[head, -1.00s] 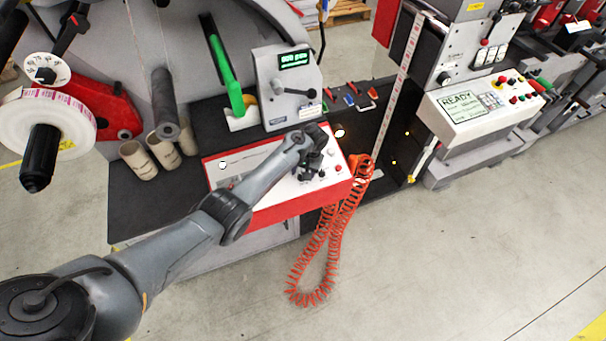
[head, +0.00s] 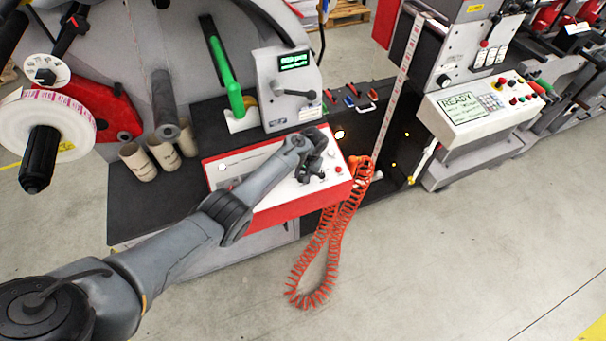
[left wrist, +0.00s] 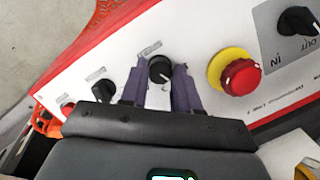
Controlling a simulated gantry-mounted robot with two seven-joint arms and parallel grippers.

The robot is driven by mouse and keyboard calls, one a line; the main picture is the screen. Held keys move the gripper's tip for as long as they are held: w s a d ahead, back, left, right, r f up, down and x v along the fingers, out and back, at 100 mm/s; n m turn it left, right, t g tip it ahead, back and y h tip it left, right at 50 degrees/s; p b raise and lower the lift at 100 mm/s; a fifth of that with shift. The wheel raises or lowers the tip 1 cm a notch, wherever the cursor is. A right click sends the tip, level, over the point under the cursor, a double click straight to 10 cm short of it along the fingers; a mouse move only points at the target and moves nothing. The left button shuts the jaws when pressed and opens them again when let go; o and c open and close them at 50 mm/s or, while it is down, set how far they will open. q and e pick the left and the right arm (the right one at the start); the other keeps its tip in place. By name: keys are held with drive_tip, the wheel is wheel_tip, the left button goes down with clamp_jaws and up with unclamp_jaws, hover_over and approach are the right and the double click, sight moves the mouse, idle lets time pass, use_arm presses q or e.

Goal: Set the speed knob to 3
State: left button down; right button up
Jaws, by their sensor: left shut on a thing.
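The control panel (head: 222,171) is a white face with a red rim on the front of the machine. A round black knob (left wrist: 160,66) stands on this panel, with a light label beside it too blurred to read; I cannot confirm from it that this is the speed knob, or read its setting. My left gripper (left wrist: 159,76) is shut on this knob, one dark finger on each side. In the head view my left gripper (head: 308,171) is over the panel's right part and hides the knob. My right gripper is not in view.
Close to the fingers are a red stop button (left wrist: 241,77) on a yellow ring and a smaller black knob (left wrist: 104,90). An IN/OUT switch (left wrist: 297,20) sits beyond the button. A coiled orange hose (head: 316,270) hangs at the panel's right end.

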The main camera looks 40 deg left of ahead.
use_arm(q)
drive_tip(key=shift+m, duration=0.3)
drive_tip(key=m+y, duration=0.1)
drive_tip(key=m, duration=0.2)
drive_tip(key=shift+m, duration=0.3)
drive_tip(key=shift+d+m+y+p, duration=0.15)
drive_tip(key=shift+m+y+p, duration=0.25)
drive_tip(key=shift+m, duration=1.3)
drive_tip(key=c, duration=0.8)
unclamp_jaws()
